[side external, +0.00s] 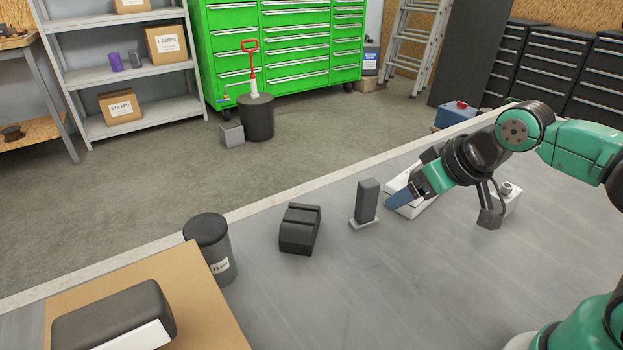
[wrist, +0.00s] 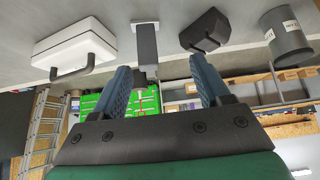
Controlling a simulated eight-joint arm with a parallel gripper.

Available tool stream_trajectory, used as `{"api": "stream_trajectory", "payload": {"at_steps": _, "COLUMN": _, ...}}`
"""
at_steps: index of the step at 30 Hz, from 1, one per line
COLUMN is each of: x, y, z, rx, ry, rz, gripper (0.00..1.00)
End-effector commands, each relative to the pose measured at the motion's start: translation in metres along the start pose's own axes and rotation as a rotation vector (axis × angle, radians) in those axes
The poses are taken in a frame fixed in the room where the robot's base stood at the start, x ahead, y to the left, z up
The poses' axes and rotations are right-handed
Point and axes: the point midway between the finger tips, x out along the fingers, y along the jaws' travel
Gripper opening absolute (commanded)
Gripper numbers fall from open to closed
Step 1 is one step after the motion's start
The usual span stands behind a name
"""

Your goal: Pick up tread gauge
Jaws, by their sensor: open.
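An upright dark grey block on a light, flat base (side external: 366,203) stands on the grey bench; it is probably the tread gauge, though no label shows. In the wrist view, which looks upside down, the same block (wrist: 147,47) appears beyond and between my fingertips, nearer the left one. My gripper (side external: 399,199) is to the right of the block in the side view, in front of a white case. Its blue fingers also show in the wrist view (wrist: 160,68), spread apart with nothing held between them.
A black faceted block (side external: 299,230) and a dark lidded cylinder (side external: 210,247) stand left of the upright block. The white case (side external: 405,190) with a grey handle is close to my gripper. A cardboard box (side external: 215,315) is at the lower left. The bench's front middle is clear.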

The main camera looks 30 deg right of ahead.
Motion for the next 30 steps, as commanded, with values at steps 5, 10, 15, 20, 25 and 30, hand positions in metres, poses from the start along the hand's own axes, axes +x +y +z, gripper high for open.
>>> {"api": "stream_trajectory", "payload": {"at_steps": 5, "x": 0.000, "y": 0.000, "z": 0.000, "rx": 0.000, "ry": 0.000, "rz": 0.000, "gripper": 0.70}}
{"api": "stream_trajectory", "payload": {"at_steps": 10, "x": 0.002, "y": 0.000, "z": -0.004, "rx": 0.092, "ry": -0.036, "rz": -0.021, "gripper": 0.70}}
{"api": "stream_trajectory", "payload": {"at_steps": 15, "x": 0.011, "y": -0.001, "z": -0.021, "rx": 0.442, "ry": -0.180, "rz": -0.101, "gripper": 0.70}}
{"api": "stream_trajectory", "payload": {"at_steps": 20, "x": 0.029, "y": 0.000, "z": -0.041, "rx": 0.845, "ry": -0.369, "rz": -0.201, "gripper": 0.70}}
{"api": "stream_trajectory", "payload": {"at_steps": 25, "x": 0.052, "y": 0.007, "z": -0.061, "rx": 1.225, "ry": -0.593, "rz": -0.303, "gripper": 0.70}}
{"api": "stream_trajectory", "payload": {"at_steps": 30, "x": 0.077, "y": 0.025, "z": -0.071, "rx": 1.539, "ry": -0.844, "rz": -0.403, "gripper": 0.70}}
